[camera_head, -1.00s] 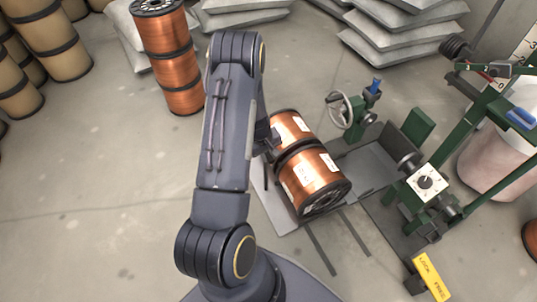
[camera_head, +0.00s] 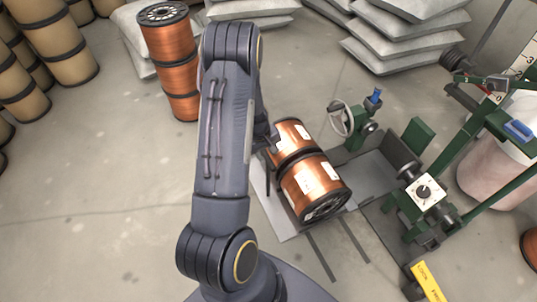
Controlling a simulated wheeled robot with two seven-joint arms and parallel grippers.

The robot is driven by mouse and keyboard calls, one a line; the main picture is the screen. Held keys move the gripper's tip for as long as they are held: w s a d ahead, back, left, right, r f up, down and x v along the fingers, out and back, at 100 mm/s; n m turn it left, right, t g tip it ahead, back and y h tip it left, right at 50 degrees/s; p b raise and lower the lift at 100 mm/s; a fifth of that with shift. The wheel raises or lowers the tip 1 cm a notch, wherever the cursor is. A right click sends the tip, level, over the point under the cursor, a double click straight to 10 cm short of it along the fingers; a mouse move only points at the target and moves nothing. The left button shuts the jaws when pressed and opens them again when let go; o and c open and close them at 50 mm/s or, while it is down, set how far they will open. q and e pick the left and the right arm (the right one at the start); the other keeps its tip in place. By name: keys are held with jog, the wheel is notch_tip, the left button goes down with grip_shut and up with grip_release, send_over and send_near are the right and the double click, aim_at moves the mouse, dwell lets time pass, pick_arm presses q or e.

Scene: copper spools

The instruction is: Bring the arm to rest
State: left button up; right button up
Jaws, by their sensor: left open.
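My left arm reaches up through the middle of the head view. Its gripper (camera_head: 268,147) shows only in part, low behind the forearm and beside the left end of the copper spools; it is open. A copper spool (camera_head: 314,187) with white labels lies on its side on a grey plate (camera_head: 272,222). A second copper spool (camera_head: 291,137) lies end to end behind it. I cannot tell whether the gripper touches the spools. My right gripper is not in view.
A green machine (camera_head: 428,195) with a handwheel (camera_head: 340,118) stands right of the spools. Stacked copper spools (camera_head: 170,50) stand at the back left, tan drums (camera_head: 53,40) at the far left, grey sacks (camera_head: 405,45) at the back. The floor at left is clear.

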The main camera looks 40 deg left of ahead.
pick_arm(q)
jog(key=shift+r, duration=0.15)
dwell(0.4)
jog(key=s+d+r+m+t+h, duration=0.1)
jog(key=d+r+m, duration=0.1)
jog(key=d+r, duration=0.6)
jog(key=s+d+r+m+t+h, duration=0.1)
jog(key=d+r+m+t, duration=0.15)
jog(key=r, duration=0.85)
jog(key=s+d+r+m+h, duration=0.1)
jog(key=s+d+r+m, duration=0.4)
jog(key=s, duration=0.3)
jog(key=s+d+r+m, duration=0.2)
jog(key=s+d+r, duration=0.2)
jog(key=s+d, duration=0.35)
notch_tip(320, 180, up, 31)
jog(key=s+a+p, duration=0.1)
jog(key=p, duration=3)
jog(key=shift+f+m, duration=0.1)
jog(key=shift+m, duration=0.15)
